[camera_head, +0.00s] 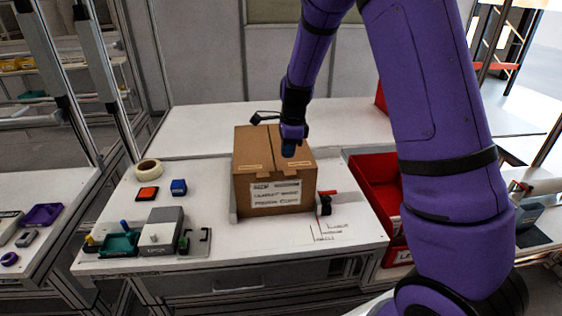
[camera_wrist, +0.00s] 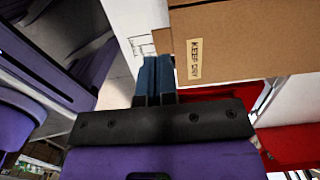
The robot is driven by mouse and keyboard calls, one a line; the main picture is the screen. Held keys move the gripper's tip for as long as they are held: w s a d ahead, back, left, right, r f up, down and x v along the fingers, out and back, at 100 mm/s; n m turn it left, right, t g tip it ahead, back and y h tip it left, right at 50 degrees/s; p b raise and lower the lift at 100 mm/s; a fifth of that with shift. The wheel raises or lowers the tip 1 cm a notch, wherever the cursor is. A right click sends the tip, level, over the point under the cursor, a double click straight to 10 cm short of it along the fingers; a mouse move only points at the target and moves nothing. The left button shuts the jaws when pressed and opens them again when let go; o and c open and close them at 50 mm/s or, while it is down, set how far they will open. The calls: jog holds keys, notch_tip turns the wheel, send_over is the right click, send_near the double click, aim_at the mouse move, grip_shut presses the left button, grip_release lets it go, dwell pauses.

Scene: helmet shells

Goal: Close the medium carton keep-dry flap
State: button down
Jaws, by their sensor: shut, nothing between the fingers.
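The medium carton (camera_head: 275,190) is a brown box with a white label on its front, standing on the white workbench. In the head view its top flaps (camera_head: 251,153) lie about flat, with a seam between them. The keep-dry flap shows in the wrist view by its KEEP DRY sticker (camera_wrist: 195,58). My gripper (camera_head: 289,150) is over the right part of the carton top, pointing down. In the wrist view its blue fingers (camera_wrist: 155,78) are together with nothing between them, beside the cardboard edge. I cannot tell whether they touch the cardboard.
A red bin (camera_head: 376,182) stands right of the bench. A tape roll (camera_head: 148,170), a blue block (camera_head: 179,187), an orange-topped block (camera_head: 147,193) and a grey device (camera_head: 161,231) sit on the left. A tape dispenser (camera_head: 325,203) is close to the carton's right side.

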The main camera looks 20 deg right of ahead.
jog(key=s+r+n+t, duration=0.1)
jog(key=s+r+n, duration=0.25)
jog(key=r, duration=0.45)
jog(key=s+r+n, duration=0.2)
jog(key=s+r, duration=0.2)
jog(key=r, duration=0.5)
jog(key=s+r+n+t, duration=0.2)
jog(key=s+n, duration=0.6)
jog(key=s, duration=0.4)
jog(key=s+r+n+t+h, duration=0.1)
jog(key=s+r+n, duration=0.3)
jog(key=s, duration=0.9)
jog(key=n, duration=0.3)
jog(key=shift+s+r+n+t, duration=0.15)
jog(key=shift+r+n+t, duration=0.2)
jog(key=shift+t, duration=0.05)
